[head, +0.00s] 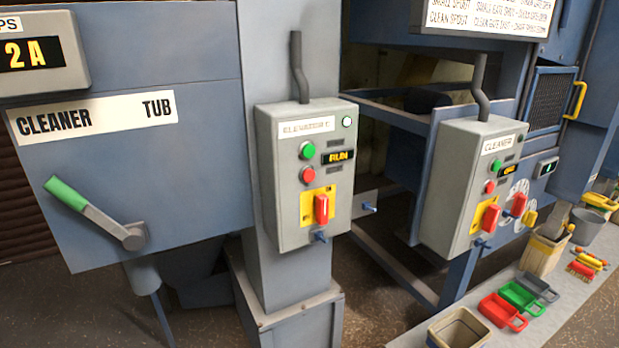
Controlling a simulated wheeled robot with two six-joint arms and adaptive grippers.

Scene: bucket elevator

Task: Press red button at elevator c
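A grey control box labelled as an elevator (271,190) is fixed to the blue-grey column in the middle of the head view; the last letter of its label looks like C. On its front are a green button (307,150), a red button (308,174) just below it, and a display (338,156) that reads RUN. A white lamp (346,122) sits at the upper right. A red rotary handle (321,209) stands upright on a yellow plate. Neither of my grippers shows in this view.
A similar box labelled CLEANER (455,185) stands to the right. A panel marked CLEANER TUB (95,117) has a green-gripped lever (95,210) at left. A low ledge at right holds red (503,311) and green (522,297) scoops and a wooden bin (543,256).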

